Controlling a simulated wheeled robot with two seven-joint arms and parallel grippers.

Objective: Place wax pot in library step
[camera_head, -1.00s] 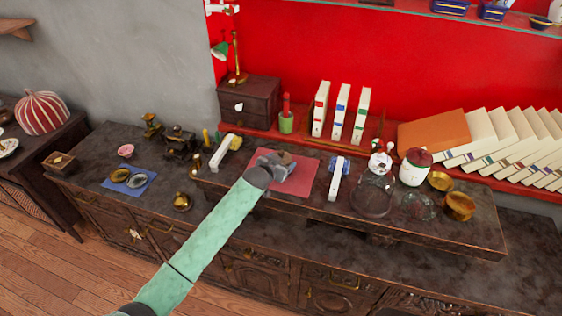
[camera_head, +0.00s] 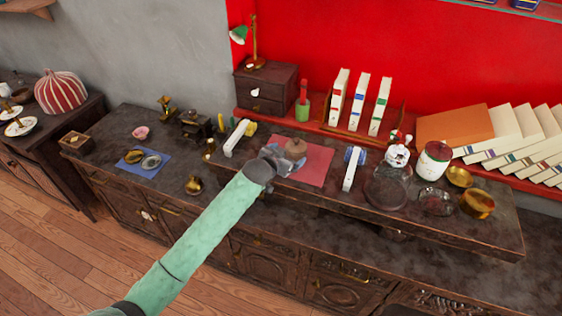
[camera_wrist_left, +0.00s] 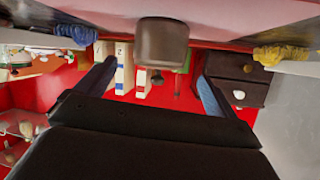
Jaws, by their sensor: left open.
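A small brown lidded pot (camera_head: 295,149), likely the wax pot, stands on the pink mat (camera_head: 315,163) on a raised dark wooden step (camera_head: 455,231). The wrist view is upside down; there the pot (camera_wrist_left: 162,42) hangs from the top with its dark lid knob pointing down. My left gripper (camera_head: 281,161) is open and close to the pot's near left side, partly covering it. In the wrist view the pot lies across the gap between the spread fingers (camera_wrist_left: 152,85), ahead of them. I cannot tell which surface is the library step. My right gripper is out of view.
White blocks (camera_head: 236,139) and (camera_head: 353,169) flank the mat. Upright books (camera_head: 359,102) and a small drawer chest (camera_head: 266,88) stand behind.

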